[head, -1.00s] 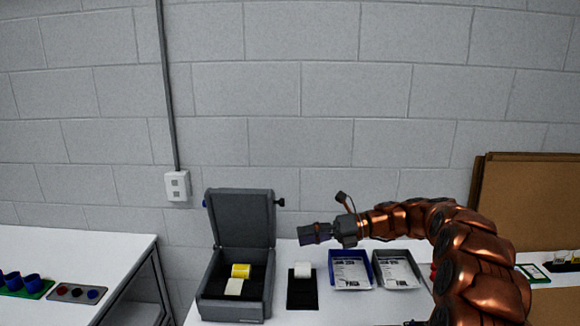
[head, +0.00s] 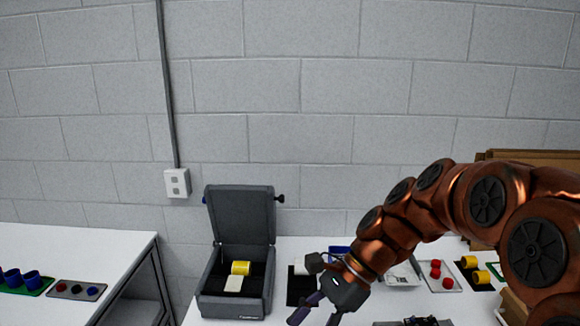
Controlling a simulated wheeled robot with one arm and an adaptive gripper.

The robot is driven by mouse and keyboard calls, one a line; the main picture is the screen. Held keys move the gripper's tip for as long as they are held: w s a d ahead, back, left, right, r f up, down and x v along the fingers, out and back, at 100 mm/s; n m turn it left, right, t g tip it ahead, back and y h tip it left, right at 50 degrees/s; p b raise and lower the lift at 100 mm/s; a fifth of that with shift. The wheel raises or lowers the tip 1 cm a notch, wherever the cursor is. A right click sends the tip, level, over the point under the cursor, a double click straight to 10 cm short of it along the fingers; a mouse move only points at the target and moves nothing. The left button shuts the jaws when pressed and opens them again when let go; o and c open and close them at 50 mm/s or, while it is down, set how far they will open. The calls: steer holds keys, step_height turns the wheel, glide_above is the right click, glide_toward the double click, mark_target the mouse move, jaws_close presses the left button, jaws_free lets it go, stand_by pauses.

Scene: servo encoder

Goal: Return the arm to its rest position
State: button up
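My copper-coloured arm reaches in from the right side of the head view and bends down to the left. My gripper (head: 312,312) hangs at its end, low over the front of the white table (head: 192,316), with its dark fingers spread apart and nothing visible between them. An open grey box (head: 232,307) stands to the left of the gripper. A yellow piece (head: 240,268) and a cream piece (head: 233,285) lie in it. The gripper is apart from the box.
A black mat (head: 297,288) with a white piece (head: 300,264) lies behind the gripper, partly hidden. Trays with red pieces (head: 435,270) and yellow pieces (head: 482,277) lie right of the arm. A second table (head: 75,245) stands left. Cardboard (head: 545,156) leans at the right.

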steer(key=s+d+f+n+h, duration=0.3)
steer(key=s+d+n, duration=0.3)
steer(key=s, duration=0.4)
steer(key=s+d+f+n+t+h, duration=0.1)
steer(key=s+d+f+n+h, duration=0.3)
steer(key=s+d+n, duration=0.3)
steer(key=s+d+h, duration=0.1)
steer(key=s+d, duration=0.1)
steer(key=shift+s+f+t+b, duration=0.15)
steer(key=shift+s+t+b, duration=0.15)
steer(key=shift+s+b, duration=0.1)
steer(key=shift+d, duration=0.1)
steer(key=shift+c, duration=1.1)
